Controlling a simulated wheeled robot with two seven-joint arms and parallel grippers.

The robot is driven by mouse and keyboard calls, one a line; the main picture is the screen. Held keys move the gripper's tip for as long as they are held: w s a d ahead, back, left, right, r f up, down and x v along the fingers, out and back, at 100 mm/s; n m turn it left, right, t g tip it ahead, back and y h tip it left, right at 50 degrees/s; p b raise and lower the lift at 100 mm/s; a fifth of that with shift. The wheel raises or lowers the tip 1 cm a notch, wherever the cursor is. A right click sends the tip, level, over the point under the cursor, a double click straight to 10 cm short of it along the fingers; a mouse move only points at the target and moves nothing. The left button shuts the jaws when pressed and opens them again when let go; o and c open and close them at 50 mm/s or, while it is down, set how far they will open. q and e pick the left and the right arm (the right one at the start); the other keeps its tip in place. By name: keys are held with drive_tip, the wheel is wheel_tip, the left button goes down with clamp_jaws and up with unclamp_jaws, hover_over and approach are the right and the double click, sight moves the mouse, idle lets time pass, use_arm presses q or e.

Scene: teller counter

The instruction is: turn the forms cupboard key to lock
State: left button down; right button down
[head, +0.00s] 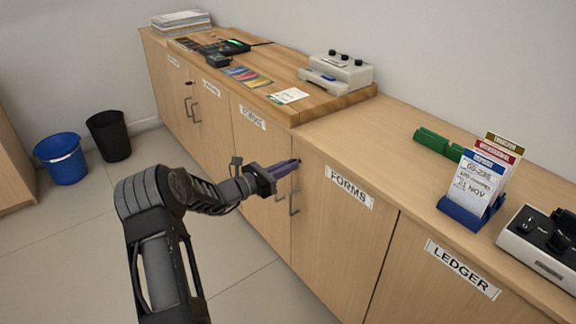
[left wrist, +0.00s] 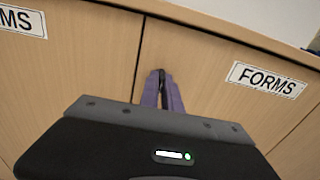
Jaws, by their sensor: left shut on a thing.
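The forms cupboard has a left door (head: 262,150) and a right door (head: 335,235), each with a white FORMS label. Both doors look shut, and they also show in the left wrist view (left wrist: 80,70). My left gripper (head: 297,164) is at the upper corner of the right door, near the seam between the doors. Its purple fingers (left wrist: 163,90) are shut on a small dark thing at the door front, which looks to be the key. The fingers hide most of it, so I cannot tell how far it is turned. My right gripper is not in view.
Door handles (head: 293,201) stick out just below my gripper. The counter top (head: 390,135) above holds a card holder (head: 470,215) and a green block (head: 438,142). Two bins, blue (head: 60,160) and black (head: 109,137), stand on the otherwise clear floor.

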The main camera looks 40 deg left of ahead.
use_arm(q)
drive_tip(key=c, duration=1.6)
unclamp_jaws()
drive_tip(key=shift+o, duration=0.2)
drive_tip(key=p+v, duration=0.1)
drive_tip(key=v, duration=0.6)
drive_tip(key=shift+s, duration=0.35)
drive_tip(key=shift+a+f, duration=0.1)
drive_tip(key=shift+a, duration=0.05)
